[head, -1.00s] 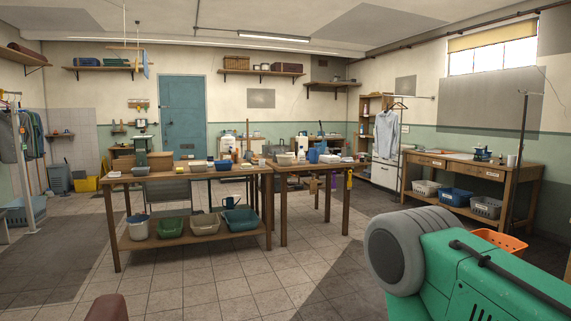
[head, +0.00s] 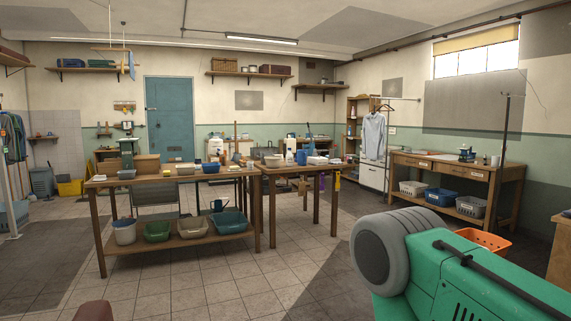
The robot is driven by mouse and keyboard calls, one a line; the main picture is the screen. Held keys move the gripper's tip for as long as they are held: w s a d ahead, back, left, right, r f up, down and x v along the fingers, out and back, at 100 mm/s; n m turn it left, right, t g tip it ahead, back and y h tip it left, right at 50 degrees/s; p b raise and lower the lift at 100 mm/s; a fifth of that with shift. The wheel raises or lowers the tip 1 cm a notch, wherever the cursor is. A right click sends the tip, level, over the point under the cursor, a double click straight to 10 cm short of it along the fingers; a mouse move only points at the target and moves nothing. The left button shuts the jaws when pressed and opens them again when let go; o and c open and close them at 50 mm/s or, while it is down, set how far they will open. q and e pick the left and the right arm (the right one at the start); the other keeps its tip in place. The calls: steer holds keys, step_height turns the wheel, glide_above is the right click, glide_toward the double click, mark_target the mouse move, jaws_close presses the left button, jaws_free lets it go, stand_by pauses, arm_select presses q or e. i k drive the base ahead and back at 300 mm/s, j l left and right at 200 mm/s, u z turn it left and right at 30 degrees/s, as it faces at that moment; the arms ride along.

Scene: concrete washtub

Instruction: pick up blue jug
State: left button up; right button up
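A small blue vessel (head: 301,157), which looks like the blue jug, stands upright on the right-hand wooden table (head: 288,171), among white and pale items. It is small at this distance, and its handle cannot be made out. A darker blue can with a spout (head: 218,205) stands on the lower shelf of the left-hand table (head: 175,243). Neither of my grippers is in view.
A large green machine with a grey roller (head: 385,253) fills the near lower right. An orange basket (head: 484,240) lies behind it. A brown rounded thing (head: 93,312) shows at the bottom left. Tiled floor (head: 240,290) is clear before the tables.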

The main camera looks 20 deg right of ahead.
mark_target(302, 155)
steer(key=i+l+z, duration=0.4)
steer(key=i+z, duration=0.2)
steer(key=i, duration=0.2)
steer(key=i+z, duration=0.35)
steer(key=i, duration=2.7)
steer(key=i+l+u, duration=0.1)
steer(key=i, duration=0.65)
steer(key=i+l, duration=0.1)
steer(key=i, duration=0.6)
